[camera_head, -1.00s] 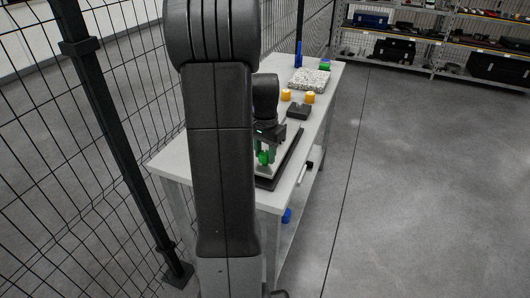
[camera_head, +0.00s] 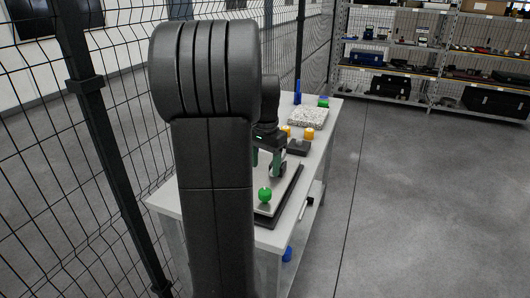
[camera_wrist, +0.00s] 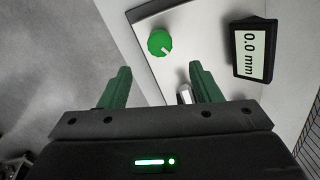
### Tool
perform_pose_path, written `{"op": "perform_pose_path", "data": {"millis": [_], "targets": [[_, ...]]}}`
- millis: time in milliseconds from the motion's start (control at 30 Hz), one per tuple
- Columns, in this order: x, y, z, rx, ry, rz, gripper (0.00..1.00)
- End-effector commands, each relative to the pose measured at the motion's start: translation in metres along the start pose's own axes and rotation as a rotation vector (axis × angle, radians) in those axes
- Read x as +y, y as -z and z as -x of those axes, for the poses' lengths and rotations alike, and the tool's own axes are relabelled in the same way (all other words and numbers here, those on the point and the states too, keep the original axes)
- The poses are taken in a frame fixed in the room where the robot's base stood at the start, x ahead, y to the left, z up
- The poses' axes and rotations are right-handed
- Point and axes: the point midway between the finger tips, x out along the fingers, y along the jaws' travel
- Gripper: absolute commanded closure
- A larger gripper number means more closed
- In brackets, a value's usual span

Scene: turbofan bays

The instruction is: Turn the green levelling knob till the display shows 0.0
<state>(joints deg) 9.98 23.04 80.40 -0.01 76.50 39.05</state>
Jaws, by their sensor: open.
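The green levelling knob (camera_wrist: 160,43) sits on a pale plate in the wrist view, beyond my fingertips and apart from them. It also shows in the head view (camera_head: 265,195) near the front of the bench. The display (camera_wrist: 252,50) to the right of the knob reads 0.0 mm. My gripper (camera_wrist: 160,72) is open, with its two green fingers apart and nothing gripped between them. In the head view my gripper (camera_head: 267,166) is above and behind the knob, partly hidden by my arm.
The plate (camera_wrist: 200,35) lies on a dark base on the bench (camera_head: 165,200). Behind stand two yellow-orange pieces (camera_head: 309,134), a speckled slab (camera_head: 308,117) and a dark block (camera_head: 298,147). A wire fence runs along the left. The floor at right is clear.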

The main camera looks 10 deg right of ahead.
Motion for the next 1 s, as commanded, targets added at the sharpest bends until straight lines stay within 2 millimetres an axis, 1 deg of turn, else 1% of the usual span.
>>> {"op": "perform_pose_path", "data": {"millis": [33,100,200,300,433,667,767,867,1000], "targets": [[0.0,0.001,0.011,0.004,0.003,0.0,0.42],[0.0,0.0,0.021,0.003,0.002,0.0,0.42],[0.0,0.0,0.032,0.001,0.001,0.0,0.42],[0.0,0.0,0.038,0.001,0.001,0.0,0.42],[0.0,0.0,0.041,0.0,0.0,0.0,0.42],[0.0,0.0,0.04,0.0,0.0,0.0,0.42],[0.0,0.0,0.036,-0.001,-0.001,0.0,0.42],[0.0,0.0,0.025,-0.003,-0.002,0.0,0.42],[0.001,-0.001,0.001,-0.004,-0.003,0.0,0.42]]}}
